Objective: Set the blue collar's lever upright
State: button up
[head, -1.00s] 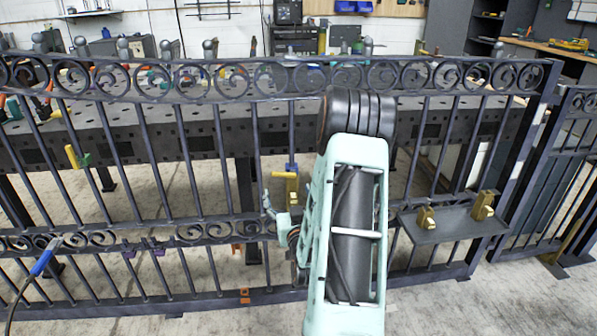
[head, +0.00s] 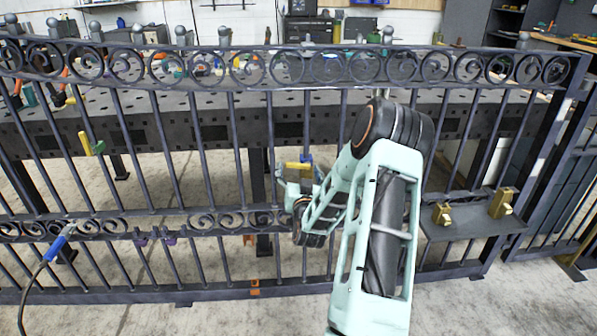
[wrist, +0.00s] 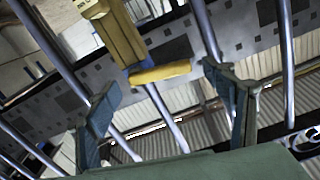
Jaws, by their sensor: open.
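The blue collar (head: 306,158) sits on a gate bar near the middle of the head view, a small blue patch. Its yellow lever (head: 297,166) lies roughly sideways, not upright. In the wrist view a yellow bar (wrist: 160,72) crosses ahead of my gripper, with a larger yellow piece (wrist: 118,32) above it. My gripper (head: 299,176) is just in front of the collar and hides the area below the lever. In the wrist view its two fingers are spread wide, with nothing held between them; the yellow bar is beyond the fingertips. The blue collar is not clear there.
The gate's dark bars and scroll bands surround my gripper. A green collar with a yellow lever (head: 85,143) is on the left. A dark shelf (head: 465,232) with brass brackets (head: 501,202) is on the right. A perforated table stands behind.

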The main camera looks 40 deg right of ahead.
jog(key=shift+w+d, duration=0.15)
jog(key=shift+w, duration=0.05)
jog(key=c, duration=1.7)
